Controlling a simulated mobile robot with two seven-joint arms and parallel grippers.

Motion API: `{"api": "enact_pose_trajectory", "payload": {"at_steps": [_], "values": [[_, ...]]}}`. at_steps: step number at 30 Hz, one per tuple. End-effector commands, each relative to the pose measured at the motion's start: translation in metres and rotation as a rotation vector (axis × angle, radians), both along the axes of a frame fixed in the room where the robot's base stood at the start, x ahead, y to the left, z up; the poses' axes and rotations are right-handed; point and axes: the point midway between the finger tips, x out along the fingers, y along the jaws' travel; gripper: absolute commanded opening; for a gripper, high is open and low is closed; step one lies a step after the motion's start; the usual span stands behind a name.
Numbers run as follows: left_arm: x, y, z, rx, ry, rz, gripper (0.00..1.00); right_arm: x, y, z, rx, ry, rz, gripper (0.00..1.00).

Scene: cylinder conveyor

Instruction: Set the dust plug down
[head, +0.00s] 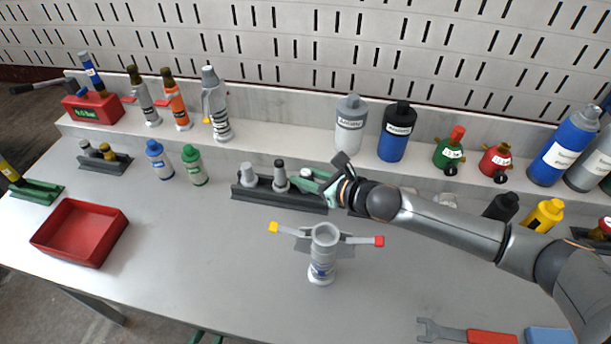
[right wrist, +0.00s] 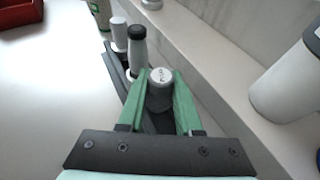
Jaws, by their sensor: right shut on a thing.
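My right gripper (head: 314,184) is at the right end of a dark rack (head: 260,196) near the back of the table. Its green fingers, also clear in the right wrist view (right wrist: 160,98), are shut on a grey dust plug (right wrist: 160,82) with small lettering on its top. The plug is upright, at or just over the rack's near end in that view. I cannot tell whether its base touches the rack. Two other plugs, a light one (head: 248,176) and a grey one with a dark top (head: 279,178), stand in the rack. My left gripper is not in view.
A grey valve body (head: 322,262) with yellow and red handle ends stands in front of the rack. A red tray (head: 68,258) is at the left. Bottles and cylinders line the back ledge. A wrench (head: 440,331) lies at front right. The table between tray and valve is clear.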

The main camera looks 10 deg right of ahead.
Motion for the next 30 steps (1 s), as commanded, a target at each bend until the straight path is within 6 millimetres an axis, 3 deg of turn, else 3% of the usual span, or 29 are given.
{"api": "enact_pose_trajectory", "payload": {"at_steps": [15,16,24,30], "values": [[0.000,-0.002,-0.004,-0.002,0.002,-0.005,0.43,0.000,0.000,-0.012,-0.001,-0.001,-0.001,0.00],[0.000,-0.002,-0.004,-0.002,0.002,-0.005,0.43,0.000,0.000,-0.012,-0.001,-0.001,-0.001,0.34],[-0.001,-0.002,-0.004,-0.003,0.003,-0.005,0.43,0.000,0.000,-0.012,-0.001,-0.001,0.000,0.63],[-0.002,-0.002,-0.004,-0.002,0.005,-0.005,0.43,0.000,0.000,-0.011,-0.001,-0.001,0.000,0.63]]}}
